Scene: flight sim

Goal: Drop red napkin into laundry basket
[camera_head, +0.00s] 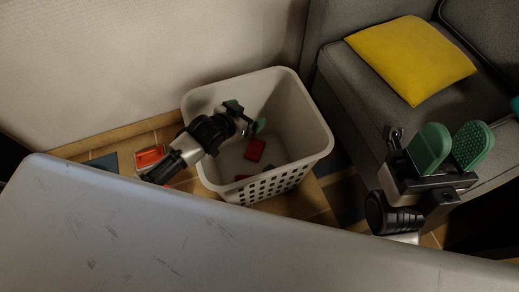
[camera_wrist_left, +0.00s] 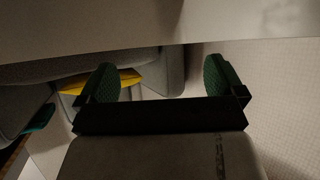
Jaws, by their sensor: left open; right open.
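The white laundry basket (camera_head: 305,125) stands on the floor with its open top up and rows of holes in its front side. A small folded-looking dark red item (camera_head: 255,150), likely the red napkin, lies inside on the basket's bottom. Another small red patch (camera_head: 242,177) shows near the front wall, too small to make out. My left gripper (camera_head: 247,115) is over the basket's opening, its green fingers apart. In the left wrist view the left gripper (camera_wrist_left: 161,80) has nothing between its fingers. My right gripper (camera_head: 450,148) is open and empty, right of the basket.
A grey sofa (camera_head: 350,85) with a yellow cushion (camera_head: 412,58) stands right of the basket. A pale wall (camera_head: 140,60) is behind. A red-orange object (camera_head: 150,156) shows left of my left arm. A grey surface (camera_head: 190,240) fills the foreground.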

